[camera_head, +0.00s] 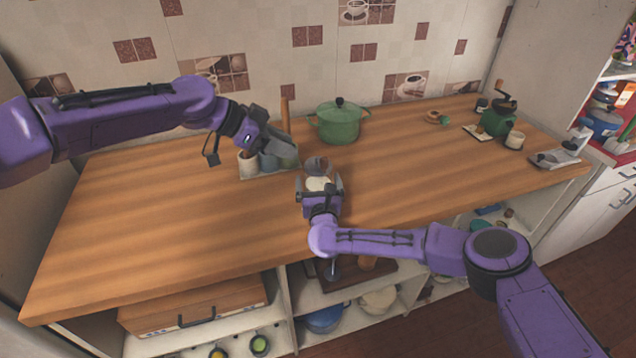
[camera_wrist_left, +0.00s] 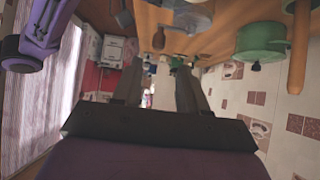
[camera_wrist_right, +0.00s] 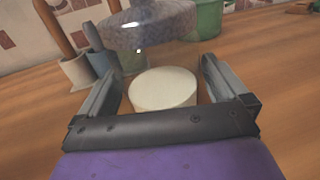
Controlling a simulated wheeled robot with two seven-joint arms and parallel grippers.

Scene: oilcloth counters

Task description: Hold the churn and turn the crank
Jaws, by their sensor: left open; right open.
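A green-bodied device with a crank (camera_head: 497,118) on top stands at the far right of the counter, apart from both grippers. My right gripper (camera_head: 320,187) is open at the counter's middle. A cream round piece (camera_wrist_right: 163,88) lies between its spread fingers in the right wrist view, with no clear contact. Just beyond it is a grey, speckled, glassy piece (camera_wrist_right: 150,25), which also shows in the head view (camera_head: 317,165). I cannot tell whether these two belong to the churn. My left gripper (camera_head: 270,142) is open, above the counter by the utensil pots.
A green lidded pot (camera_head: 338,125) stands at the back. Utensil pots (camera_head: 248,165) with wooden handles stand left of it. The counter's left part (camera_head: 130,220) is clear. Open shelves lie below the front edge.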

